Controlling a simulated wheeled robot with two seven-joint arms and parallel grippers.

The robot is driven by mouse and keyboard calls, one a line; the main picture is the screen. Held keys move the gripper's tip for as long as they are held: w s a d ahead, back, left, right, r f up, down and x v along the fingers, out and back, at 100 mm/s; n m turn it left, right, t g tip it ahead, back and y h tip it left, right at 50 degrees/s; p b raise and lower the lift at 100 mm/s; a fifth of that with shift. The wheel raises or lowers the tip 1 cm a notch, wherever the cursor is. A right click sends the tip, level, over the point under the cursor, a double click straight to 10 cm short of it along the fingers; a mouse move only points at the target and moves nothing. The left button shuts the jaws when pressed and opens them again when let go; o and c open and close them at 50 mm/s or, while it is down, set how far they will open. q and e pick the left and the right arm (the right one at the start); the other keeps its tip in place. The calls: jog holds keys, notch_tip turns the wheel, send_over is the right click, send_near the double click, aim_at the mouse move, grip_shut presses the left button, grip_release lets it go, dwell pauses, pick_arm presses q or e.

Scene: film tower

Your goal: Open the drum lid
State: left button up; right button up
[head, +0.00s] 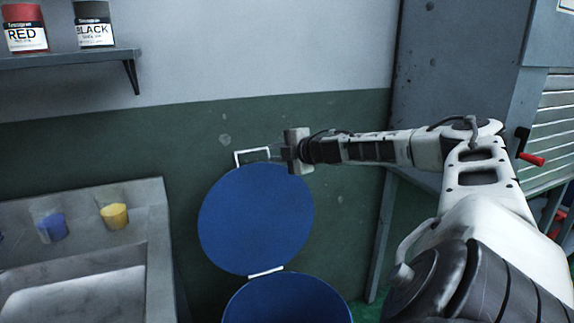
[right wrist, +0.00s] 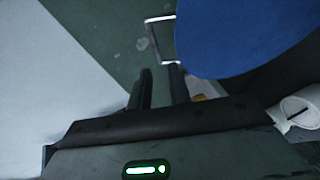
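The blue drum (head: 288,303) stands at the bottom of the head view, partly cut off. Its round blue lid (head: 255,220) stands raised, leaning up toward the green wall, joined to the drum by a white hinge (head: 266,272). The lid also shows in the right wrist view (right wrist: 235,35). A white handle (head: 237,157) sticks up from the lid's top edge. My right gripper (head: 279,153) is at the handle's right end. In the right wrist view its fingers (right wrist: 160,80) are apart, with nothing clearly between them; one fingertip overlaps the handle (right wrist: 152,42). My left gripper is out of view.
A grey sink (head: 155,235) with a blue cup (head: 52,227) and a yellow cup (head: 115,216) stands left of the drum. A wall shelf (head: 60,58) holds red and black containers. A grey cabinet (head: 455,70) stands at the right.

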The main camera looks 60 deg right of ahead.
pick_arm(q)
jog(key=b, duration=0.2)
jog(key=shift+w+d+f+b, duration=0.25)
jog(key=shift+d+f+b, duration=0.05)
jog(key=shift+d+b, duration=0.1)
pick_arm(e)
jog(key=v, duration=0.3)
jog(key=shift+s+d, duration=0.1)
jog(key=shift+s, duration=0.15)
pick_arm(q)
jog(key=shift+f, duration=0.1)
